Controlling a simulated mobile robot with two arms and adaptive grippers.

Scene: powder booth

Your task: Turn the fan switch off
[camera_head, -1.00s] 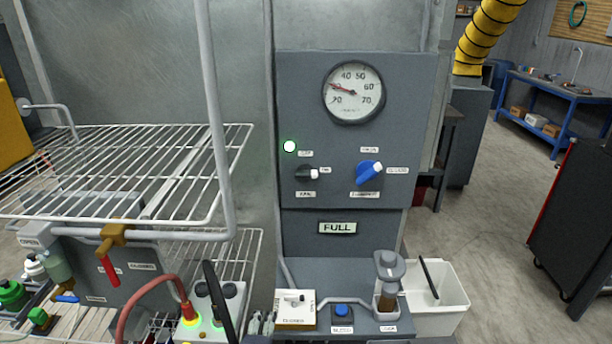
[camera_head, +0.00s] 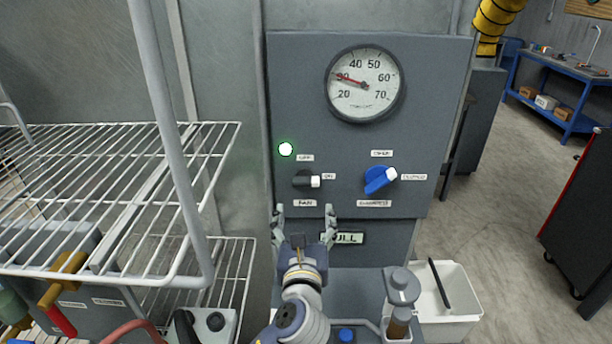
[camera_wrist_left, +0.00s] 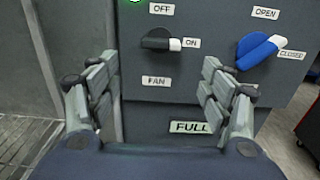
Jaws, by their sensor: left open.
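The fan switch (camera_head: 307,180) is a black rotary knob with a white tip on the grey control panel (camera_head: 415,110). Its white tip points right, at the ON label; an OFF label sits above it and a FAN label below. A lamp (camera_head: 286,149) up and left of it glows green-white. My left gripper (camera_head: 304,212) is open and empty, just below the switch in the head view. In the left wrist view the fan switch (camera_wrist_left: 160,41) shows above and between the open fingers (camera_wrist_left: 160,85), apart from them. My right gripper is not in view.
A blue knob (camera_head: 380,179) with OPEN and CLOSED labels is right of the switch. A gauge (camera_head: 364,84) is above. A wire rack (camera_head: 110,190) stands close on the left. A FULL sign (camera_head: 349,238) and a white bin (camera_head: 465,300) are lower.

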